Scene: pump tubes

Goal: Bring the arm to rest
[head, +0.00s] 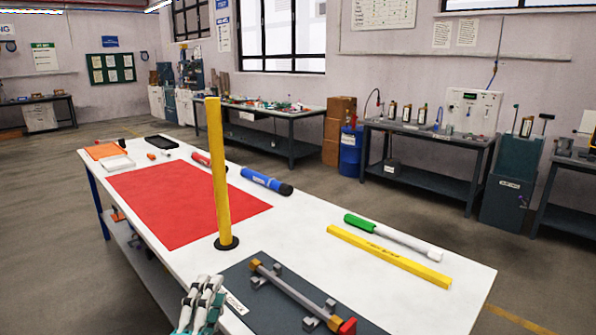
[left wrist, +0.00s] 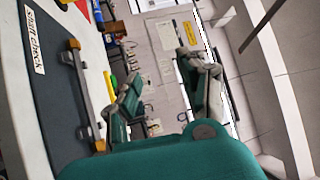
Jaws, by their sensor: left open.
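My left gripper (head: 206,286) is at the bottom of the head view, by the near left edge of the white table (head: 440,300), beside the dark mat (head: 262,318). In the left wrist view its two fingers (left wrist: 157,68) stand apart with nothing between them. A grey shaft (head: 295,290) with a red end lies across supports on the dark mat; it also shows in the left wrist view (left wrist: 84,95). A yellow tube (head: 218,170) stands upright in a black round base (head: 227,243) at the red mat's near edge. My right gripper is not in view.
A blue tube (head: 262,181), a green and white tube (head: 393,236) and a yellow bar (head: 385,255) lie along the table's far side. A red tube (head: 201,158) is partly hidden behind the upright tube. The red mat (head: 165,205) is otherwise bare.

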